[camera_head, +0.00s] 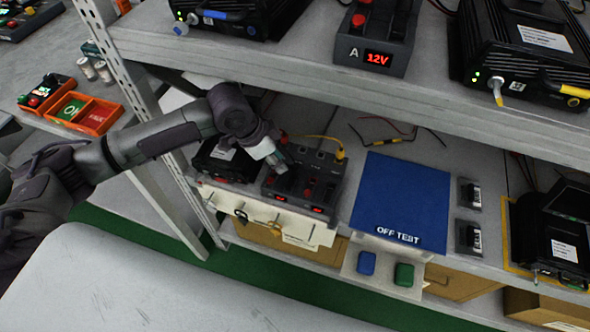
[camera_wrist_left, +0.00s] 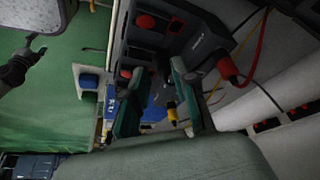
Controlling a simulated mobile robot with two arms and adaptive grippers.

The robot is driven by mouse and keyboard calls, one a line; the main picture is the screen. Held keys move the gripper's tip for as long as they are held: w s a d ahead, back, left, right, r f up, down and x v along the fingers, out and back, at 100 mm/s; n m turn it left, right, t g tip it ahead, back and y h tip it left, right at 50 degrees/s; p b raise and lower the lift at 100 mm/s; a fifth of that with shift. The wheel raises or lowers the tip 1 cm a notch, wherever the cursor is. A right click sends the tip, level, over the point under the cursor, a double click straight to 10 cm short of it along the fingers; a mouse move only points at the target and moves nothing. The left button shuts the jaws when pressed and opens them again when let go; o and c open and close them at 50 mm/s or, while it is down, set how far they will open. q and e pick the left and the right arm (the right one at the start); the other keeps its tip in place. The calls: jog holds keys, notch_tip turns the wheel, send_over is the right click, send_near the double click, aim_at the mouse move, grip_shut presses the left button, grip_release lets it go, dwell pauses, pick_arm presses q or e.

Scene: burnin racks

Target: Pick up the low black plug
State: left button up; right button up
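A black power unit (camera_head: 305,182) with red knobs and red displays stands on the lower shelf. My left gripper (camera_head: 276,163) is over its left part, pointing down. In the left wrist view the two green-grey fingers (camera_wrist_left: 160,97) stand apart, with the unit's dark body (camera_wrist_left: 183,30) beyond them. A small yellow-and-black piece (camera_wrist_left: 171,112) shows in the gap, farther off; I see no grip on it. I cannot clearly pick out the low black plug; the gripper hides part of the unit. A dark jointed part (camera_wrist_left: 18,70) at the left edge may be my right arm.
The upper shelf (camera_head: 430,85) overhangs the unit. A second black unit (camera_head: 228,160) stands on its left. A blue OFF TEST mat (camera_head: 402,198) lies to the right. A yellow cable plug (camera_head: 340,154) and loose leads lie behind. A rack post (camera_head: 140,90) stands by my left arm.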

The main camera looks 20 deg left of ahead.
aim_at(293, 167)
pick_arm(q)
jog(key=shift+w+d, duration=0.35)
jog(key=shift+d, duration=0.1)
jog(key=x, duration=0.5)
jog(key=shift+w+d, duration=0.3)
jog(key=shift+d, duration=0.1)
grip_shut()
